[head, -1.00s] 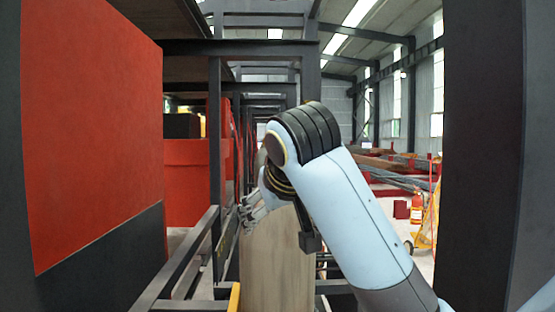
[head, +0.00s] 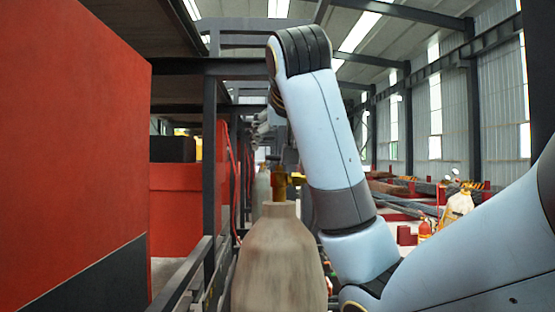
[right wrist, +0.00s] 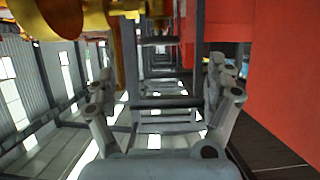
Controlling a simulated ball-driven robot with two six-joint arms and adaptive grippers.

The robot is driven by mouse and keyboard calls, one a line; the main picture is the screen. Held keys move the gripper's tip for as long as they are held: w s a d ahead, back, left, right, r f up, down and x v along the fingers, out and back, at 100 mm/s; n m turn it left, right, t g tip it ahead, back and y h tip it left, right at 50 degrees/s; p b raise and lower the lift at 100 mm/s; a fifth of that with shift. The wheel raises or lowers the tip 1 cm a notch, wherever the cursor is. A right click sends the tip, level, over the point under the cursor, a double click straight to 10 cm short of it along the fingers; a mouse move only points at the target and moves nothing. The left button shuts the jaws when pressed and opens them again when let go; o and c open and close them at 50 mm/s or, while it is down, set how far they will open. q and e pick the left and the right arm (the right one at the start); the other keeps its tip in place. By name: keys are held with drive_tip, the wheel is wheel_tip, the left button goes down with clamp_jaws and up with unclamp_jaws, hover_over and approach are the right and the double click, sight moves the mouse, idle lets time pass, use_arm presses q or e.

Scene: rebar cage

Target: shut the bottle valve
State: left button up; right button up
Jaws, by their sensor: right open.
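A tall, worn beige-grey bottle (head: 279,262) stands upright at the bottom middle of the head view. A brass valve (head: 279,186) sits on its neck, with a part sticking out to the right. My right arm reaches up beside it, and its gripper is mostly hidden around and behind the wrist, above the valve. In the right wrist view my right gripper (right wrist: 160,92) is open, with nothing between its fingers. Blurred brass-coloured parts (right wrist: 85,18), which look like the valve, show along the top edge there, beyond the fingertips. My left gripper is not in view.
A large red panel (head: 80,150) fills the left, and a dark steel frame (head: 209,150) with rails stands beside the bottle.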

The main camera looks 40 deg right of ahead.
sight(279, 157)
drive_tip(key=p+x, duration=0.2)
drive_tip(key=x, duration=0.7)
drive_tip(key=shift+w+d+r+p, duration=0.1)
drive_tip(key=shift+w+d+p, duration=0.1)
drive_tip(key=shift+p, duration=0.1)
drive_tip(key=shift+w+d, duration=0.15)
drive_tip(key=shift+w, duration=0.15)
drive_tip(key=shift+w+d+f, duration=0.1)
drive_tip(key=shift+w+f, duration=0.05)
drive_tip(key=shift+f, duration=0.15)
drive_tip(key=c, duration=1.2)
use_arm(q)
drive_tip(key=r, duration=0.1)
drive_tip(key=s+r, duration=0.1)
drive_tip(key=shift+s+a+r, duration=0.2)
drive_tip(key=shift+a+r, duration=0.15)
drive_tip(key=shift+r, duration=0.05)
use_arm(e)
drive_tip(key=shift+o, duration=0.2)
drive_tip(key=shift+m+g+h, duration=0.3)
drive_tip(key=shift+m+h, duration=0.1)
